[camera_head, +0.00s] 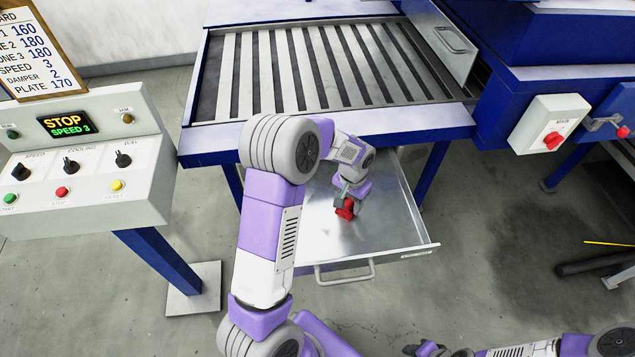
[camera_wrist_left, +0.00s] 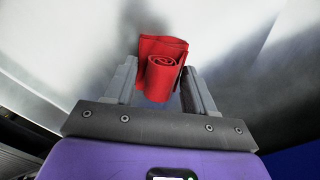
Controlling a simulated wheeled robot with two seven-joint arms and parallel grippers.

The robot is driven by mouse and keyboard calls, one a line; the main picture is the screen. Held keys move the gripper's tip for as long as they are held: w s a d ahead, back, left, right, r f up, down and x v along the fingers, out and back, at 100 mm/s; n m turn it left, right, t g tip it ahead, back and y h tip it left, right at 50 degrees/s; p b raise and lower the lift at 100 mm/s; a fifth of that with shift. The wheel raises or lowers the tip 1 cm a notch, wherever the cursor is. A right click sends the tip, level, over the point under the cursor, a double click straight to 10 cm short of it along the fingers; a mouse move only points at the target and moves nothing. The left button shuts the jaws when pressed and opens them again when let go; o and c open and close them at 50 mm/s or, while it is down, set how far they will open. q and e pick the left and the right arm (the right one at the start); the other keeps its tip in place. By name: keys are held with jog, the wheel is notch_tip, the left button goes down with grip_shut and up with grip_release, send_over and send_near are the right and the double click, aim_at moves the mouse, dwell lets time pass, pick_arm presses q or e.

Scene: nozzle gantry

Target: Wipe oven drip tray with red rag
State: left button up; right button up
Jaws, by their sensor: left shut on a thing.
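My left gripper (camera_head: 346,199) reaches down over the open metal drip tray (camera_head: 382,226), which is pulled out below the slatted conveyor. The gripper is shut on the red rag (camera_head: 345,210), a rolled and folded cloth. In the left wrist view the red rag (camera_wrist_left: 162,68) sits between the two grey fingers of my left gripper (camera_wrist_left: 160,85), with the pale metal tray surface beyond it. I cannot tell whether the rag touches the tray floor. Part of the tray is hidden behind my left arm. My right arm shows at the bottom right; its gripper (camera_head: 425,348) is partly cut off.
The slatted conveyor (camera_head: 300,70) with a blue frame stands above the tray. A control panel (camera_head: 75,160) stands at the left. The tray's front handle (camera_head: 345,273) faces me. A dark rod (camera_head: 595,264) lies on the floor at the right.

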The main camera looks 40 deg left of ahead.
pick_arm(q)
jog(key=shift+w+a+r, duration=0.1)
jog(key=shift+w+a, duration=0.1)
jog(key=shift+a, duration=0.1)
notch_tip(320, 180, up, 4)
jog(key=shift+s+f+p, duration=0.1)
jog(key=shift+f+p, duration=0.15)
jog(key=shift+p, duration=0.9)
notch_tip(320, 180, up, 2)
jog(key=shift+r+p, duration=0.1)
jog(key=shift+p, duration=0.75)
jog(key=shift+r+p, duration=0.9)
jog(key=shift+r, duration=0.25)
